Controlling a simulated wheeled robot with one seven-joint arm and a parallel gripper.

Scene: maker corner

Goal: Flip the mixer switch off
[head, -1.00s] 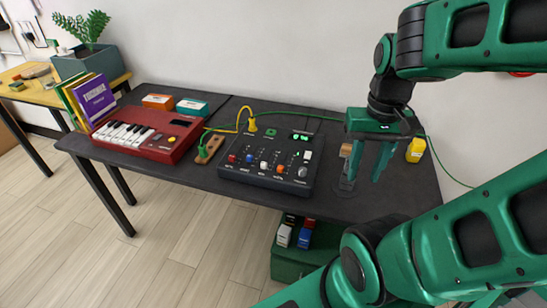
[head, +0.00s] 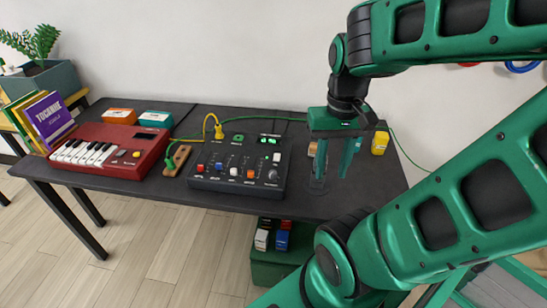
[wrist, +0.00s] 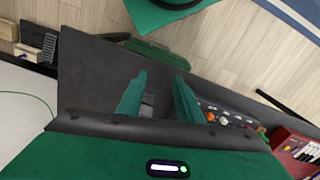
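The dark mixer (head: 212,181) lies on the black table, with a row of coloured caps, a grey knob and a lit green display at its back right. A small white switch-like piece (head: 277,157) sits at its right side; I cannot tell its position. In the wrist view part of the mixer (wrist: 236,117) shows right of the fingers, partly hidden. My gripper (head: 333,172) is to the right of the mixer, above the table, pointing down. It also shows in the wrist view (wrist: 160,76), with its two fingers apart and nothing held.
A red keyboard (head: 138,160) and books (head: 50,116) stand at the left. A yellow bottle (head: 379,143) stands behind my gripper to the right. A small wood-coloured and grey object (head: 312,150) is close beside the left finger.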

